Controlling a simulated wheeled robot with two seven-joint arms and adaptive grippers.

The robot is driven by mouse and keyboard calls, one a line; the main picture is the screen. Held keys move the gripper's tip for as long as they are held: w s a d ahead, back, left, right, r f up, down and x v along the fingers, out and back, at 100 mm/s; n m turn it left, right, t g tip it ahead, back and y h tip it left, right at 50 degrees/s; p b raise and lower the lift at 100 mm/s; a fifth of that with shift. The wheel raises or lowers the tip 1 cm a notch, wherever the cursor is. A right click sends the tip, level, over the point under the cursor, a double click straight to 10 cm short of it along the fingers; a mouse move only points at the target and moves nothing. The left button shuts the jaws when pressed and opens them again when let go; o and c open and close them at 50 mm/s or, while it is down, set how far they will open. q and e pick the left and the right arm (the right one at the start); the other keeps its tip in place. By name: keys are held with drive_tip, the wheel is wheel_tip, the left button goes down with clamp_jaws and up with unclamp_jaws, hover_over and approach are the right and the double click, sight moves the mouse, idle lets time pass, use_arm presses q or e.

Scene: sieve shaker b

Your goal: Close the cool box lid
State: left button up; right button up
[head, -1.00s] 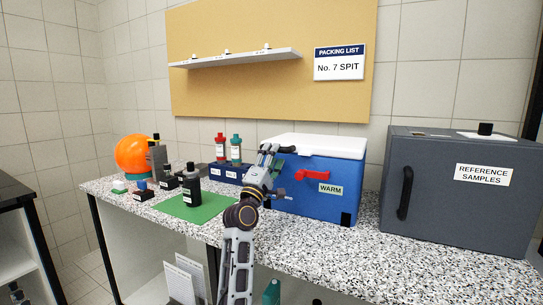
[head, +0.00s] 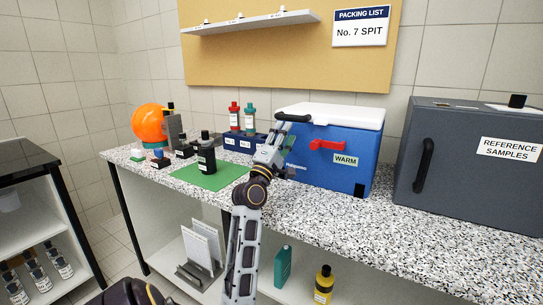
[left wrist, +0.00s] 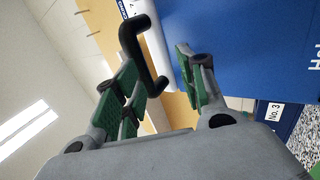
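The cool box (head: 325,165) is blue, with a red latch (head: 327,146) and a "WARM" label on its front. Its white lid (head: 340,113) lies across the top and looks flat; I cannot tell whether it is fully seated. A black bar handle (head: 293,117) is at the lid's left front edge. My left gripper (head: 284,135) is at that corner, just below the handle. In the left wrist view, the left gripper's green-padded fingers (left wrist: 160,88) are apart, with the black handle (left wrist: 146,62) near the left finger; contact is unclear. My right gripper is out of view.
A grey "REFERENCE SAMPLES" box (head: 465,165) stands right of the cool box. A dark bottle (head: 207,155) stands on a green mat (head: 212,182) to the left. Speckled counter is clear in front.

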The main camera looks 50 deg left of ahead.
use_arm(q)
drive_tip(key=v, duration=0.9)
drive_tip(key=shift+r+y, duration=0.3)
drive_tip(key=shift+r, duration=0.1)
drive_tip(key=shift+s+d, duration=0.1)
drive_tip(key=shift+d, duration=0.05)
idle(0.5)
drive_tip(key=shift+r, duration=0.1)
